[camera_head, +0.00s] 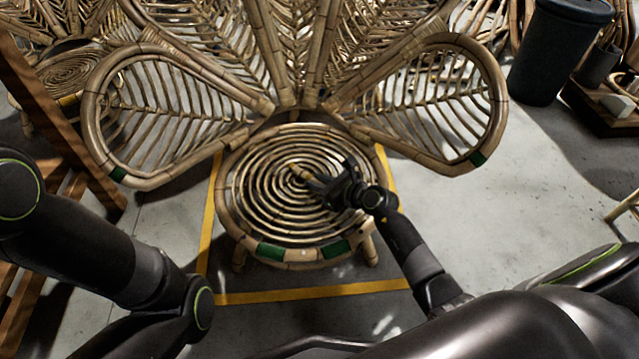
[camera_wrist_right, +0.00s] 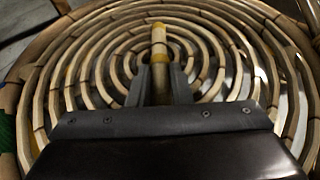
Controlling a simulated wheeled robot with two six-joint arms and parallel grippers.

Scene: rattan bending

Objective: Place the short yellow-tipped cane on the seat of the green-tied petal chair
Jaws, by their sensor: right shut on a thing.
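The green-tied petal chair (camera_head: 296,254) stands ahead of me, with a round coiled seat and green bands on its front rim and side petals. My right gripper (camera_head: 318,184) is over the middle of the seat, shut on the short cane (camera_head: 300,172). In the right wrist view the cane (camera_wrist_right: 159,45) has a yellow tip and a yellow band, and sits between the two fingers (camera_wrist_right: 160,80). It points away from the gripper over the seat coils (camera_wrist_right: 75,90). I cannot tell whether it touches the seat. My left arm shows at the left, but its gripper is out of view.
Yellow floor tape (camera_head: 310,293) frames the chair. A wooden frame (camera_head: 40,110) stands at the left, with another rattan chair (camera_head: 68,72) behind it. A dark bin (camera_head: 550,50) stands at the back right. The grey floor right of the chair is clear.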

